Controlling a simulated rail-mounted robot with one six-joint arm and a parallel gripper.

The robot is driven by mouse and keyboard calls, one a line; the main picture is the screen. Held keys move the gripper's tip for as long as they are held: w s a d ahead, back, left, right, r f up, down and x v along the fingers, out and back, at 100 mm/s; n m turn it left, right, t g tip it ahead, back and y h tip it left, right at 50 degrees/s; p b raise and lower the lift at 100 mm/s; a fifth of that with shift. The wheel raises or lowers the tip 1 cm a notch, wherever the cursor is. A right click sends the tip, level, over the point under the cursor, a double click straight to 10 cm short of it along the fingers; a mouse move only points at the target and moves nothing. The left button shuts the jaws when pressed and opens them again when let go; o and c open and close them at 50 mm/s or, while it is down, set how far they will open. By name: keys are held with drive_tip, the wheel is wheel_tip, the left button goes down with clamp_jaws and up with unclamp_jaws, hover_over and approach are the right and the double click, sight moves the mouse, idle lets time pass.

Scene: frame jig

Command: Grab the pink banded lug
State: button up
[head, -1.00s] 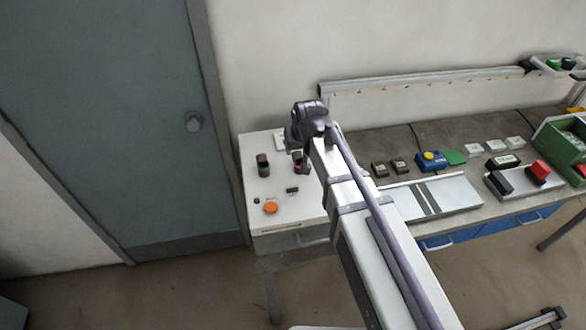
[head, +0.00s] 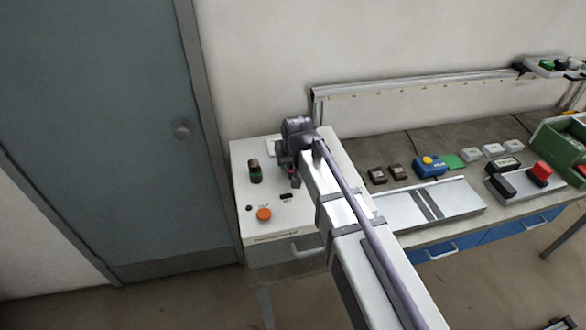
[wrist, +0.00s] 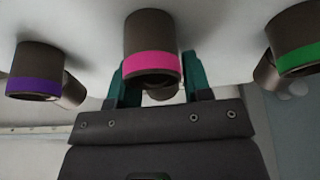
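The pink banded lug (wrist: 151,48) is a dark cylinder with a bright pink ring, in the upper middle of the wrist view. My gripper (wrist: 160,78) has two teal fingers standing apart near it. The lug lies slightly left of the fingers' middle and covers part of the left finger. I see no firm hold on both sides. In the head view my gripper (head: 294,170) is low over the white panel box, and my arm hides most of the pink lug.
A purple banded lug (wrist: 36,70) is at left and a green banded lug (wrist: 293,40) at right in the wrist view. The white panel box (head: 285,222) bears an orange button (head: 264,214). A bench with small devices extends right.

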drive_tip(key=c, duration=0.6)
